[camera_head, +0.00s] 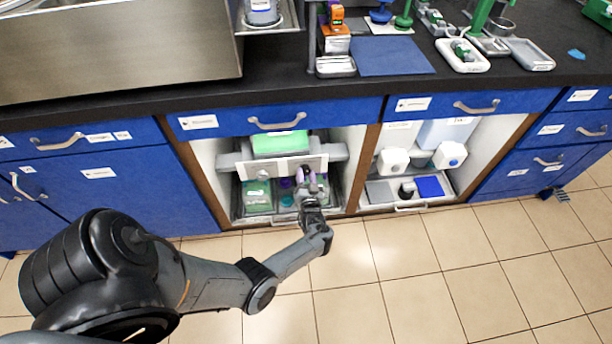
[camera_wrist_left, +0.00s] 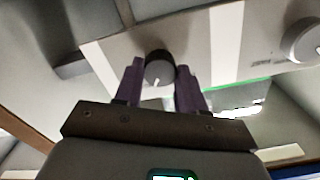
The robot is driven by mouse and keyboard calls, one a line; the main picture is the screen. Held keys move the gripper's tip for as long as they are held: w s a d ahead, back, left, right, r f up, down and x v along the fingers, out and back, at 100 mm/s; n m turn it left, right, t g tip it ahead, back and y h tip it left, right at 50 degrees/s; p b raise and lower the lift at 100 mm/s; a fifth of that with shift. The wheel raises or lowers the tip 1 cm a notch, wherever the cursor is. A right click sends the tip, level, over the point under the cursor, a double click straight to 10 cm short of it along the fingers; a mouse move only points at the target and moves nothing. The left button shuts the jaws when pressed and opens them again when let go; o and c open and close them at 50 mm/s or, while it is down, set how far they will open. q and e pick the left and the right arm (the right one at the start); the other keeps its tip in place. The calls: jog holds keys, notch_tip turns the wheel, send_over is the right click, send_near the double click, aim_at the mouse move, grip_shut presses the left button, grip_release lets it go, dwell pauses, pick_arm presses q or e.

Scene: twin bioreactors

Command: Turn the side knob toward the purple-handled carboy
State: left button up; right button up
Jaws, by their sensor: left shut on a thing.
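My left gripper (camera_head: 308,183) reaches into the open left cabinet bay below the counter. In the wrist view its two purple fingers (camera_wrist_left: 160,78) are shut on a dark round knob (camera_wrist_left: 159,70) with a white mark on its face. The knob sits on a pale panel (camera_wrist_left: 230,45), which also shows in the head view (camera_head: 262,168). Below that panel, a purple part (camera_head: 285,183) shows beside a green-topped carboy (camera_head: 257,192); it may be the purple handle, but it is small and partly hidden. My right gripper is in neither view.
A second, pale knob (camera_wrist_left: 303,42) is on the same panel to the right in the wrist view. A wooden divider (camera_head: 366,165) separates this bay from the right bay with white containers (camera_head: 393,160). The tiled floor (camera_head: 400,270) in front is clear.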

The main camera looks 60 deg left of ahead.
pick_arm(q)
jog(key=shift+m, duration=0.7)
jog(key=o, duration=0.8)
jog(key=shift+c, duration=0.2)
jog(key=o, duration=0.3)
jog(key=shift+a, duration=0.1)
jog(key=shift+s+d+r+p, duration=0.1)
jog(key=shift+s+d+p, duration=0.1)
jog(key=shift+d+p, duration=0.35)
jog(key=p+v, duration=0.2)
jog(key=v, duration=0.7)
jog(key=shift+d, duration=0.35)
